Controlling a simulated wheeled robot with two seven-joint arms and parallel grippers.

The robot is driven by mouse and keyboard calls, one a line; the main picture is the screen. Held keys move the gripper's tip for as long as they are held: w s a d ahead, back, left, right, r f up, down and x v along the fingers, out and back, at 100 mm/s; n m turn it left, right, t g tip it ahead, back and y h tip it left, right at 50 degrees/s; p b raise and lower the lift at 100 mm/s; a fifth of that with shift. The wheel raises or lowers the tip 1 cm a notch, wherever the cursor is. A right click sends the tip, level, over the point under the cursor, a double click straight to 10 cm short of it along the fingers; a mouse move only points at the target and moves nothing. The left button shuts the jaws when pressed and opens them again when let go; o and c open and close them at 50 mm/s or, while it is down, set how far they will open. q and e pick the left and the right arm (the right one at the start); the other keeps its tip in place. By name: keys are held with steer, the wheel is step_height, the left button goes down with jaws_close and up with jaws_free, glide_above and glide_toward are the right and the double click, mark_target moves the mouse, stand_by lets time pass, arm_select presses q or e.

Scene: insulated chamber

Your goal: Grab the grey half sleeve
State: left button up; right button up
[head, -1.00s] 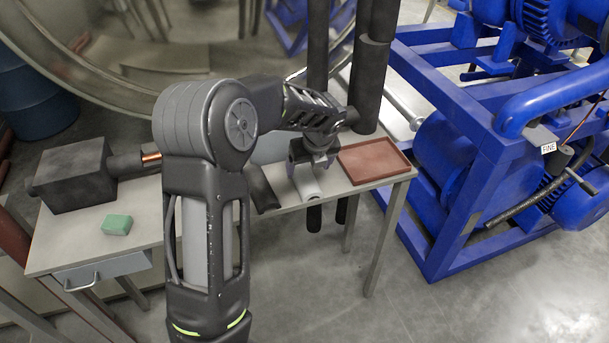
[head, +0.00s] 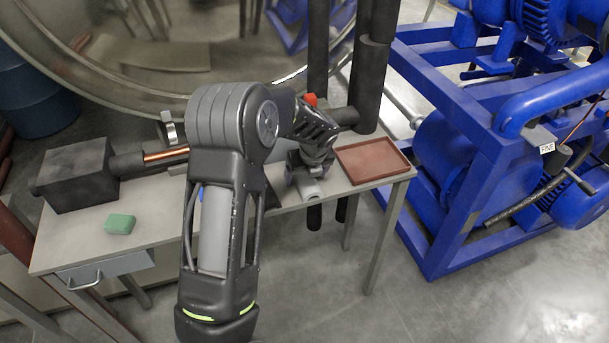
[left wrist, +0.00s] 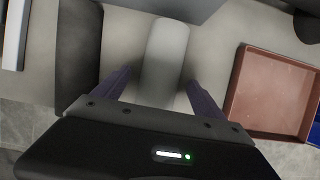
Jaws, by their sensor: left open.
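The grey half sleeve (head: 309,189) lies on the bench near its front edge, left of the red tray. In the left wrist view the sleeve (left wrist: 166,62) is a pale grey rounded piece between the two dark fingers. My left gripper (head: 306,172) is over it, fingers pointing down, one on each side. In the left wrist view the gripper (left wrist: 150,88) is open, with gaps between its fingers and the sleeve. The sleeve's near end is hidden by the gripper body in that view. My right gripper is not in view.
A dark half sleeve (left wrist: 78,50) lies close left of the grey one. The red tray (head: 372,161) is to the right. A green block (head: 119,224) and a dark box with a copper pipe (head: 165,155) are at the left. Dark vertical pipes (head: 368,85) rise behind.

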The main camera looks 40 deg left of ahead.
mark_target(306, 175)
arm_select(q)
steer(key=shift+c, duration=0.5)
steer(key=c, duration=1.3)
steer(key=shift+r, duration=0.15)
step_height(306, 175, up, 18)
steer(key=shift+f+b, duration=0.15)
steer(key=shift+b, duration=0.65)
